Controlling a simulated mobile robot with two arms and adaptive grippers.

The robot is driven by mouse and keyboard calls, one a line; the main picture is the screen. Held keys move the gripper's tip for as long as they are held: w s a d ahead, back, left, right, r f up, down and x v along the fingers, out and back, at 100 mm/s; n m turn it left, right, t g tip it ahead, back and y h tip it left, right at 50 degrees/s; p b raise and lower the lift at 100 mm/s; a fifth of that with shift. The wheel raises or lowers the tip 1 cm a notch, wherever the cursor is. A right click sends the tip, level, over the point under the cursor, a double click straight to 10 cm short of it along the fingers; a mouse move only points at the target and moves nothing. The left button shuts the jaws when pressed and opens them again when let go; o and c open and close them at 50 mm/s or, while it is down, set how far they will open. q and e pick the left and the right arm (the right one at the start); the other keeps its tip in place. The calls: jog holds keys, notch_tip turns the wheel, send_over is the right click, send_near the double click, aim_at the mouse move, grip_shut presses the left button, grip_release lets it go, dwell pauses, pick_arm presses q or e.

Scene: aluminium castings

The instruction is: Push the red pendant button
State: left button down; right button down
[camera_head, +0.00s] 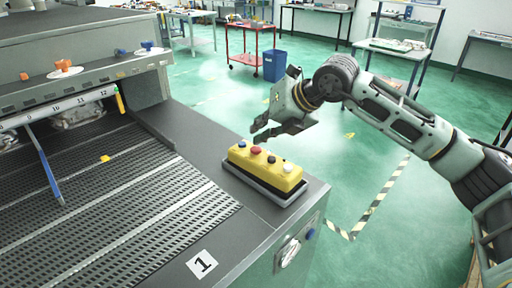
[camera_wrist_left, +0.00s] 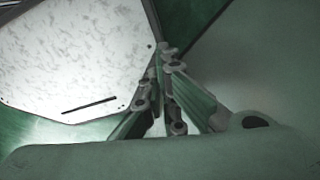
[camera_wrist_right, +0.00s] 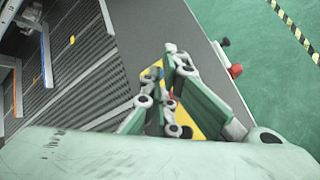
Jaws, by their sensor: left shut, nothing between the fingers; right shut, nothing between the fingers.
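The yellow pendant box (camera_head: 268,170) lies in a dark tray on the corner of the grey machine. Its top carries a row of buttons: blue, red, black and white. The red button (camera_head: 256,150) is second from the far end. My right gripper (camera_head: 256,134) is shut and empty, with its fingertips just above and beyond the red button, apart from it. In the right wrist view, the shut right fingers (camera_wrist_right: 170,52) cover much of the yellow box (camera_wrist_right: 207,125). My left gripper (camera_wrist_left: 166,50) is shut and empty in the left wrist view, out of the head view.
The slotted machine bed (camera_head: 110,190) lies left of the box, with a blue stick-like tool (camera_head: 47,168) on it. A label "1" (camera_head: 202,264) marks the near edge. A red cart (camera_head: 250,45) and blue bin (camera_head: 275,66) stand behind. Green floor is open at right.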

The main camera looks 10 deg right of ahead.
jog(key=shift+r, duration=0.15)
notch_tip(320, 180, up, 5)
jog(key=shift+f+p, duration=0.1)
jog(key=shift+p, duration=1.1)
jog(key=shift+s, duration=0.1)
